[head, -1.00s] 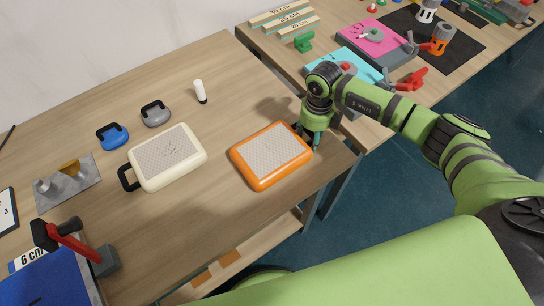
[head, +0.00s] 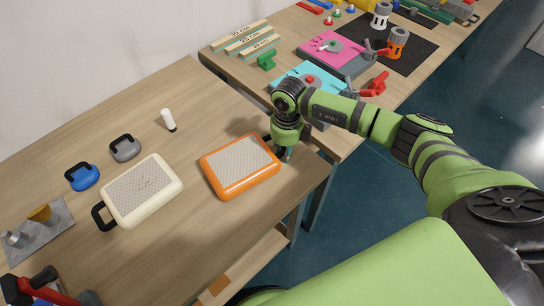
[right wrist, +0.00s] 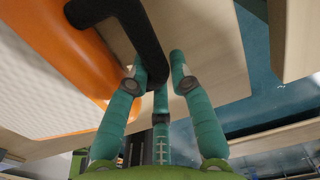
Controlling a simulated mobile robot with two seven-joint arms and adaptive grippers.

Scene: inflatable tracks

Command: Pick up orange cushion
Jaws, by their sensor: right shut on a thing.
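The orange cushion (head: 240,166) has an orange rim and a pale patterned face, and is at the right part of the wooden table (head: 230,225). My right gripper (head: 283,153) is at its right side, shut on its black handle (right wrist: 145,35). In the right wrist view the fingers (right wrist: 155,80) are around the handle, with the cushion's orange side (right wrist: 75,45) at the left. I cannot tell whether the cushion is clear of the tabletop. My left gripper is out of view.
A cream cushion (head: 142,191) lies left of the orange one. Blue (head: 82,177) and grey (head: 125,148) handled pieces and a white cylinder (head: 168,120) stand behind. A second table with a pink-topped box (head: 334,47) and a cyan-topped box (head: 309,77) is close beyond my right gripper.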

